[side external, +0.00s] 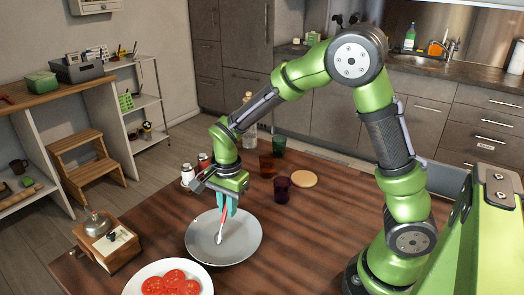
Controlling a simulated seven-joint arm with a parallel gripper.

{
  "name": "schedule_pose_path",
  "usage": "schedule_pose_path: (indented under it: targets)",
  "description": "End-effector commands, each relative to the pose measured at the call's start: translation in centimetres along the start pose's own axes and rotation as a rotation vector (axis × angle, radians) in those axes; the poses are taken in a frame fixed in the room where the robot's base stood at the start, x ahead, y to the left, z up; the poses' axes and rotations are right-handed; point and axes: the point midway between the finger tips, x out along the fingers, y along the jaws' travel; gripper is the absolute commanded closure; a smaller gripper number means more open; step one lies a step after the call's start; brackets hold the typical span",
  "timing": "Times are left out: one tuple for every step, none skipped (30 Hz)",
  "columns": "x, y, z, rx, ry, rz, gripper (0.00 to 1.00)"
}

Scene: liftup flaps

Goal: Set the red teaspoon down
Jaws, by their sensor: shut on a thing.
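A red teaspoon (222,218) is held upright, slightly tilted, between the teal fingers of my gripper (226,203). Its pale bowl end (218,238) points down over the grey plate (246,243). My gripper is shut on the spoon above the plate's far half. I cannot tell whether the spoon's tip touches the plate.
A white plate with tomato slices (137,285) stands in front. A wooden coffee grinder (105,255) is at left. Shakers (187,174), coloured cups (282,189), a bottle (250,135) and a round coaster (304,178) stand behind. The wooden table (300,255) is bare right of the grey plate.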

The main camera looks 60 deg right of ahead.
Motion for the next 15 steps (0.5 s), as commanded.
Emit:
schedule_pose_path:
  targets:
    - [-0.03,0.0,0.0,0.0,0.0,0.0,1.0]
    - [-0.03,0.0,0.01,0.0,0.0,-0.001,1.0]
    - [-0.04,0.0,0.01,0.0,0.0,-0.001,1.0]
    - [-0.04,0.0,0.01,0.0,0.0,-0.001,1.0]
    - [-0.01,0.0,0.01,0.0,0.0,0.0,1.0]
    - [0.07,0.02,0.01,0.0,0.0,0.0,1.0]
    - [0.17,0.03,0.01,0.0,0.0,0.001,1.0]
    - [0.28,0.05,0.01,0.0,0.0,0.001,1.0]
    - [0.34,0.04,0.01,0.0,0.0,0.001,0.83]
    - [0.31,0.03,0.01,0.0,0.0,0.0,0.78]
    - [0.3,0.03,0.01,-0.001,0.0,0.0,0.73]
    - [0.29,0.03,0.01,-0.001,0.0,0.0,0.67]
    - [0.29,0.03,0.01,-0.001,0.0,0.0,0.63]
    - [0.29,0.03,0.01,-0.001,0.0,0.0,0.59]
    - [0.28,0.03,0.01,-0.001,0.0,0.0,0.59]
